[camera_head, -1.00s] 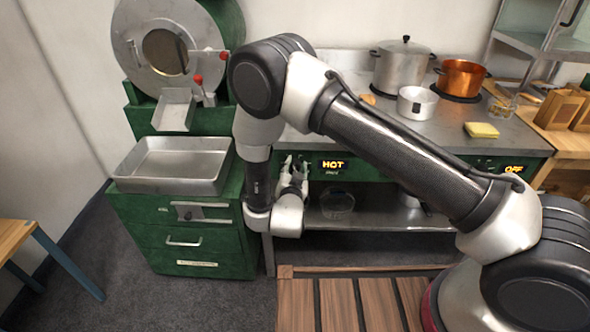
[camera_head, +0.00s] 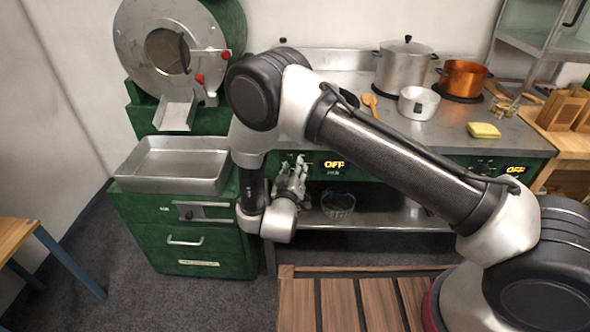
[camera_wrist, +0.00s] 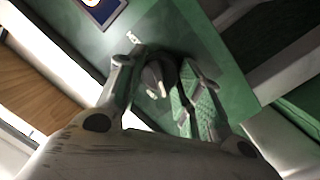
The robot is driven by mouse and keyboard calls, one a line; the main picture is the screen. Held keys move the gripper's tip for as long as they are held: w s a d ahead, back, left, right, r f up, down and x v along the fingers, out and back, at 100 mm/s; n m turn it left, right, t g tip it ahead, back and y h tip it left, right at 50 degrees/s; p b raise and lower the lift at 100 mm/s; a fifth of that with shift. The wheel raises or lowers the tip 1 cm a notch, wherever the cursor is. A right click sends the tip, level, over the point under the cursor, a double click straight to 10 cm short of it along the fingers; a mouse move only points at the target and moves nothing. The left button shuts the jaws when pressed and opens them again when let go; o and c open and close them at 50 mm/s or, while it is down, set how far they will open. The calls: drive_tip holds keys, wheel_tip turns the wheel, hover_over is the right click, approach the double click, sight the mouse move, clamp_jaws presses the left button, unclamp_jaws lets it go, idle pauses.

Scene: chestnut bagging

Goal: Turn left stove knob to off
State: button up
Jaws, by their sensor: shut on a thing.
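The left stove knob (camera_wrist: 156,80) is dark and round with a pale pointer mark, on the green stove front (camera_wrist: 190,30). My gripper (camera_wrist: 160,92) has its fingers on both sides of the knob in the wrist view and is shut on it. In the head view my gripper (camera_head: 292,178) is at the left end of the stove front, and the knob is hidden behind it. The left display (camera_head: 334,165) beside it reads OFF in yellow. The right display (camera_head: 515,170) also reads OFF.
A metal tray (camera_head: 172,165) on a green cabinet stands close left of my gripper. A glass bowl (camera_head: 338,203) sits on the shelf below the stove front. Pots, including a copper one (camera_head: 462,76), and a yellow sponge (camera_head: 483,130) stand on the counter above.

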drive_tip(key=n, duration=0.4)
drive_tip(key=shift+f+t, duration=0.2)
drive_tip(key=shift+t, duration=0.1)
drive_tip(key=shift+n, duration=0.4)
drive_tip(key=shift+a, duration=0.1)
drive_tip(key=o, duration=1)
drive_tip(key=s, duration=0.4)
drive_tip(key=s+a, duration=0.1)
drive_tip(key=s, duration=0.3)
drive_tip(key=s+a, duration=0.1)
drive_tip(key=s, duration=0.3)
drive_tip(key=shift+d, duration=0.1)
